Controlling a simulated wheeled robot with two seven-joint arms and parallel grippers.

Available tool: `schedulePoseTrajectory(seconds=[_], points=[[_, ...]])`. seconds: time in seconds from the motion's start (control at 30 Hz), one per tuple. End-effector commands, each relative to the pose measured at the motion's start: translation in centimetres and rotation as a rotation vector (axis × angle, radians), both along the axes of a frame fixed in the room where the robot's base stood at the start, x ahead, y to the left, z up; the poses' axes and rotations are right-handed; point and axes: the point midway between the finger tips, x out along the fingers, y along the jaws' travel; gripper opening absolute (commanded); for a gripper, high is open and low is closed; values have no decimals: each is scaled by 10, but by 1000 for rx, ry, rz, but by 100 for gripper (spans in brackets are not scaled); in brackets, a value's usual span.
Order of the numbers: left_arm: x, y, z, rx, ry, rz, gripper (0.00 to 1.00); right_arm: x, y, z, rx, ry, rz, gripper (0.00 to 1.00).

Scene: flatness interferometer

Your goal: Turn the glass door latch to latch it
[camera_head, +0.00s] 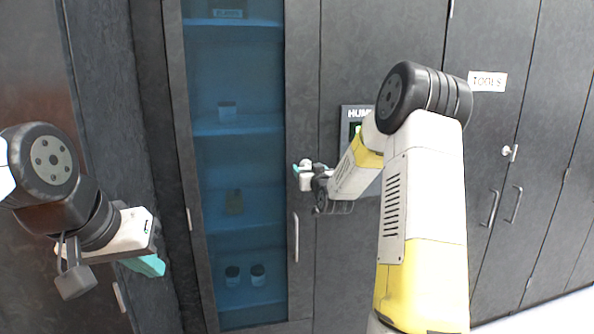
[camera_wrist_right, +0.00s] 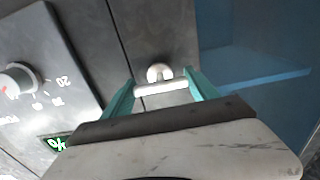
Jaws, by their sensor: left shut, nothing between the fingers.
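The glass door (camera_head: 236,160) with its blue pane and dark frame looks closed in the head view. Its latch is a pale round knob (camera_wrist_right: 160,72) with a pale lever bar (camera_wrist_right: 162,88), lying nearly crosswise in the right wrist view. My right gripper (camera_wrist_right: 160,92) is open, its teal fingers on either side of the lever, close to its ends; I cannot tell whether they touch it. In the head view my right gripper (camera_head: 304,170) is at the door's right frame and largely hides the latch. My left gripper (camera_head: 150,264) is shut and empty, left of the door.
A vertical door handle (camera_head: 296,238) is below the right gripper. A humidity panel (camera_head: 350,122) is right of the latch; its dial (camera_wrist_right: 18,80) shows in the wrist view. Grey cabinets with a TOOLS label (camera_head: 487,82) and another latch (camera_head: 510,152) stand further right.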

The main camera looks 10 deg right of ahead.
Motion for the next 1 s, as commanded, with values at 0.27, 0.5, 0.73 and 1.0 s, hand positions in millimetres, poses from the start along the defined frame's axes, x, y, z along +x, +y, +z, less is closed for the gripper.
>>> schedulePoseTrajectory(seconds=[0.27,0.5,0.73,1.0], points=[[0,0,0,0,0,0,0,0,0,0,2,0,0,28],[0,0,0,0,0,0,0,0,0,0,54,2,0,28],[0,0,0,0,0,0,0,0,0,0,201,8,0,28],[0,0,0,0,0,0,0,0,-1,-1,451,17,-1,28]])
